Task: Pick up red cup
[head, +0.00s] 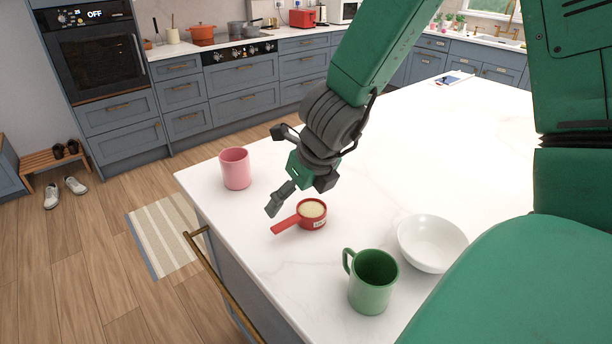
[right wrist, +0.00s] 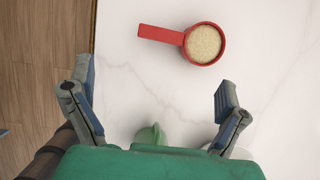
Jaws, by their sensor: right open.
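A small red measuring cup (head: 324,222) with a flat handle stands upright on the white island top in the head view, filled with pale grain. In the right wrist view the red cup (right wrist: 186,43) lies ahead of the fingertips, with its handle pointing left. My right gripper (head: 277,170) is open and empty, above the worktop beside the cup and apart from it. Its two spread fingers (right wrist: 155,92) show in the right wrist view with only bare worktop between their tips. My left gripper is not in view.
A pink tumbler (head: 235,169) stands near the island's left corner. A green mug (head: 371,284) and a white bowl (head: 432,244) stand nearer the front. The island's edge runs close to the cup's left. The worktop (head: 440,130) at the back right is mostly clear.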

